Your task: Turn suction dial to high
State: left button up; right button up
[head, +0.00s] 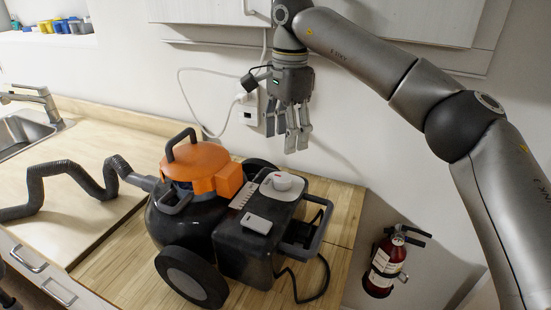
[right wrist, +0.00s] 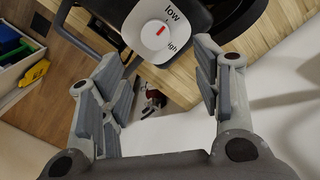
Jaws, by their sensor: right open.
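The suction dial (head: 283,181) is a white round knob on a pale plate, on top of the black box at the right of an orange and black vacuum (head: 200,165). In the right wrist view the dial (right wrist: 158,34) has a short red mark, with "low" above right and a partly hidden "high" below right. I cannot tell which label the mark points at. My right gripper (head: 288,138) hangs fingers down above and behind the dial, apart from it. Its fingers are spread and empty; they also show in the right wrist view (right wrist: 160,85).
A wall outlet (head: 247,108) with a plugged cable is behind the gripper. A fire extinguisher (head: 385,265) hangs at right. A cabinet (head: 400,15) is above.

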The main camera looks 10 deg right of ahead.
aim_at(283, 177)
jog(key=f, duration=0.2)
jog(key=s+f+p, duration=0.1)
jog(key=shift+s+a+f, duration=0.1)
jog(key=shift+a+f, duration=0.1)
jog(key=shift+a, duration=0.05)
notch_tip(283, 177, down, 3)
jog(key=shift+f+p, duration=0.15)
jog(key=shift+p, duration=0.15)
notch_tip(283, 177, down, 3)
jog(key=shift+r+p, duration=0.1)
jog(key=shift+p, duration=0.2)
jog(key=shift+w, duration=0.2)
jog(key=c, duration=1)
pick_arm(q)
jog(key=s+r, duration=0.2)
jog(key=s, duration=0.1)
pick_arm(e)
jog(key=shift+c, duration=0.2)
